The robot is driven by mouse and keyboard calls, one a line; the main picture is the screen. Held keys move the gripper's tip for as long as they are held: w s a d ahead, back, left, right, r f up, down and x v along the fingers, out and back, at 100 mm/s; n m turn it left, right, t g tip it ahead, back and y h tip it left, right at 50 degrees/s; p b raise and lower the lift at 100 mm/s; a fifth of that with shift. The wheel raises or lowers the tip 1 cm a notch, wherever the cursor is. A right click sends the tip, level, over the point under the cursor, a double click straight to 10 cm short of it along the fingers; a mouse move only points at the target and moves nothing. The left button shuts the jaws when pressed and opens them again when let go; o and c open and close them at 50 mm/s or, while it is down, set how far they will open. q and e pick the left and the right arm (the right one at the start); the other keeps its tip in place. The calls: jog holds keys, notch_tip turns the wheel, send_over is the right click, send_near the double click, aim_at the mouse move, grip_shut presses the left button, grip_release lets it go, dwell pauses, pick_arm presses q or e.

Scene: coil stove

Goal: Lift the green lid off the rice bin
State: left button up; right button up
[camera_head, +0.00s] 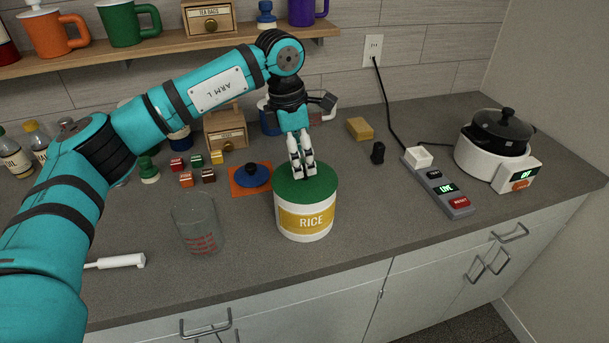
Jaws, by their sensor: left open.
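The rice bin (306,222) is a white round container with a yellow RICE label, standing upright near the counter's middle. The green lid (322,185) sits on top of it. My left gripper (302,174) points down at the middle of the lid, its fingertips at or just above the lid's top. It is open by a small gap. The lid's centre, and any knob there, is hidden by the fingers, so I cannot tell whether they touch it. My right gripper is not in view.
A clear measuring cup (197,225) stands close left of the bin. A blue lid (252,176) on an orange mat lies behind left. A power strip (437,186) and a coil stove with a black pot (502,133) stand at right. The counter between bin and strip is clear.

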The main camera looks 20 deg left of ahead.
aim_at(305, 175)
pick_arm(q)
jog(key=shift+w+d+f+p, duration=0.1)
jog(key=shift+d+f+p, duration=0.15)
jog(key=shift+f, duration=0.6)
jog(key=shift+w+d+f+p, duration=0.1)
jog(key=shift+d+f, duration=0.15)
jog(key=shift+f, duration=0.55)
grip_shut()
jog(key=shift+r, duration=0.1)
